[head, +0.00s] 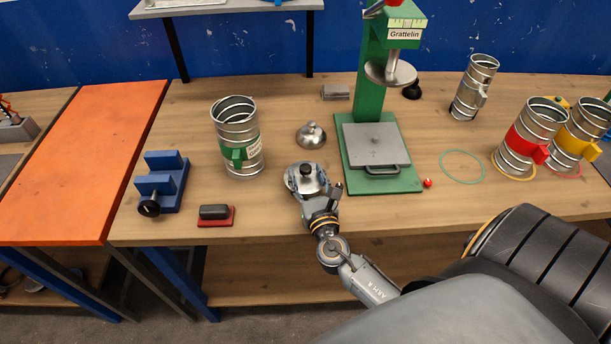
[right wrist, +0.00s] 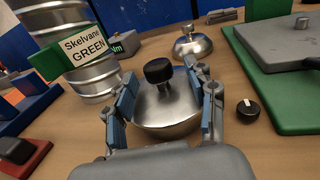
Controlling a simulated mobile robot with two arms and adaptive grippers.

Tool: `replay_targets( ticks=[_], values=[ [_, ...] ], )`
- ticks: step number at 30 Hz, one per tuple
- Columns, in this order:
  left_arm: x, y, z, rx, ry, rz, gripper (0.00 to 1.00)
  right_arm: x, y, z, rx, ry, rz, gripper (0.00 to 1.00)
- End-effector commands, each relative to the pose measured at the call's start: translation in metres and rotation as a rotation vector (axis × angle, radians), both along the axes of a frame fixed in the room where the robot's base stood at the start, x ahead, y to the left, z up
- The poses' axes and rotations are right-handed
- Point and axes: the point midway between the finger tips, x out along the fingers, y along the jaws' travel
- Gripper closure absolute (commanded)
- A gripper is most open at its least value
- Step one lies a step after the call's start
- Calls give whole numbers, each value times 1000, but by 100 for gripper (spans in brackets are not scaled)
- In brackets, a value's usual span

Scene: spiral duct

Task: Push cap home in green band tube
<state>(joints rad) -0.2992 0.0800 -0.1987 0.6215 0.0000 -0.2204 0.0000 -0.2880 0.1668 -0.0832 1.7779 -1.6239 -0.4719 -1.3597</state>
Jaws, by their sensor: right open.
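The green band tube (head: 222,126) stands upright on the bench with its top open. Its green band carries a label reading "Skelvane GREEN" in the right wrist view (right wrist: 98,82). A round metal cap with a black knob (head: 291,181) rests on the bench to the right of the tube and nearer to me. In the right wrist view this cap (right wrist: 165,112) sits between the blue-padded fingers of my right gripper (right wrist: 167,104), which is open with one finger on each side. I cannot tell whether the fingers touch it. My left gripper is not in view.
A metal dome with a metal knob (head: 311,136) lies behind the cap. A green press (head: 371,90) stands to its right. Blue blocks (head: 163,178) and a red-based pad (head: 215,214) lie left. Red (head: 525,143) and yellow (head: 578,138) band tubes stand far right.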

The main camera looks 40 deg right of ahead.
Motion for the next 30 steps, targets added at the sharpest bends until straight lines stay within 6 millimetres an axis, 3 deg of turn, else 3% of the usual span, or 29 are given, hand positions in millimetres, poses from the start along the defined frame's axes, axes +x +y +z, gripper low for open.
replay_targets(
  ticks=[3, 11, 19, 30],
  values=[
    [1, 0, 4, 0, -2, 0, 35, 11, -4, 1, 1, 0, 0, 44],
    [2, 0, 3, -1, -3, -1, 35, 12, -5, 0, 1, 0, 0, 44],
    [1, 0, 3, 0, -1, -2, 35, 12, -4, 0, 1, 0, 0, 99],
    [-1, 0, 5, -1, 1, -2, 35, 12, -5, 4, 1, -1, 0, 100]
  ],
)
